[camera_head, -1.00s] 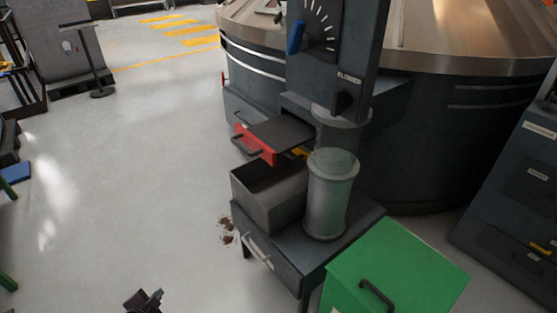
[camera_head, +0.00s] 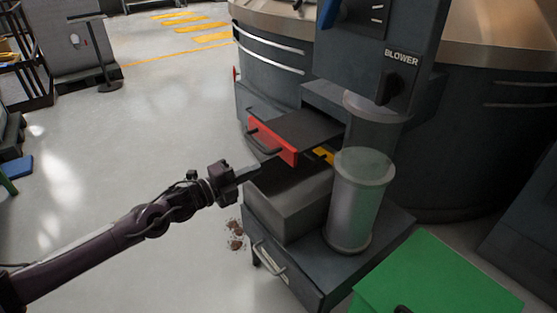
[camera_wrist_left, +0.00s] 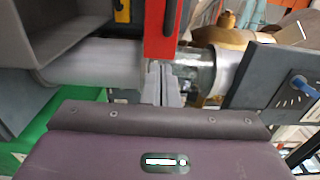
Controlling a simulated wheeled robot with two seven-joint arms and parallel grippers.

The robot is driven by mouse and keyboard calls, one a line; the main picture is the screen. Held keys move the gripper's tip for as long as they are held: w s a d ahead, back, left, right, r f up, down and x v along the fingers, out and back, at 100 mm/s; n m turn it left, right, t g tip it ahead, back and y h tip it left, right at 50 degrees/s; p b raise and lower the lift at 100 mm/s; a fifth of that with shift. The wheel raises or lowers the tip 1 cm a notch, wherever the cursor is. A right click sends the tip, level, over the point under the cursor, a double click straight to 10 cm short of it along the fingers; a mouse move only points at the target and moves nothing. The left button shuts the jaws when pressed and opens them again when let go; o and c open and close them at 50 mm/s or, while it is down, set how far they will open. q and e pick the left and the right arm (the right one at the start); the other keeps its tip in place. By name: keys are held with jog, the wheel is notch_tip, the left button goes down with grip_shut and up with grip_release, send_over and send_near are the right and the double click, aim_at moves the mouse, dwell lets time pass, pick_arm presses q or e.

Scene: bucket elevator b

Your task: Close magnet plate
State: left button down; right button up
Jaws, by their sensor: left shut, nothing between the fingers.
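The magnet plate is a flat dark plate (camera_head: 308,127) with a red front (camera_head: 272,141) and a dark bar handle. It sticks out to the left from the grey machine, above an open grey bin. The red front also shows at the top of the left wrist view (camera_wrist_left: 160,35). My left gripper (camera_head: 257,170) is shut and empty, just in front of and below the red front. In the left wrist view its fingers (camera_wrist_left: 160,82) point at the lower end of the red front. I cannot tell whether they touch it. My right gripper is out of view.
The open grey bin (camera_head: 288,212) sits directly below the plate, beside a clear cylinder (camera_head: 357,205). A green box (camera_head: 440,280) stands at the lower right. A control panel marked BLOWER (camera_head: 385,45) rises behind. The floor to the left is open.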

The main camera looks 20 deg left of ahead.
aim_at(287, 156)
pick_arm(q)
jog(key=x, duration=0.7)
jog(key=shift+w+d, duration=0.15)
jog(key=shift+w, duration=0.1)
jog(key=shift+w+d, duration=0.2)
jog(key=shift+w, duration=0.15)
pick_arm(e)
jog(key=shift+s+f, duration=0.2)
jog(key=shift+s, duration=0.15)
